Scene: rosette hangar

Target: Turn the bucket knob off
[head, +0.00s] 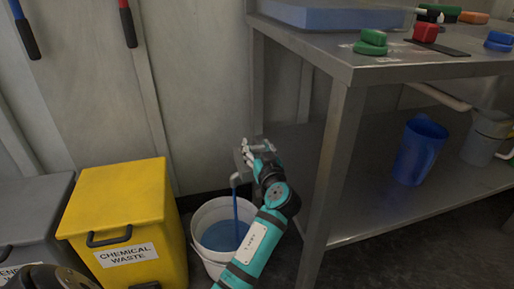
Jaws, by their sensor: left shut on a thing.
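A white bucket (207,257) stands on the floor with blue liquid inside. A blue stream (236,208) runs down into it from a grey spout (237,178) above. The spout belongs to a tap fixture at the side of the metal bench. My left gripper (254,152) reaches up to this fixture and is shut on the knob there. The fingers largely hide the knob, so its exact angle cannot be told. My right gripper is not in view.
A yellow chemical waste bin (124,212) stands left of the bucket, beside a grey bin (32,215). The metal bench's leg (333,165) is close on the right. A blue jug (418,152) stands on the lower shelf.

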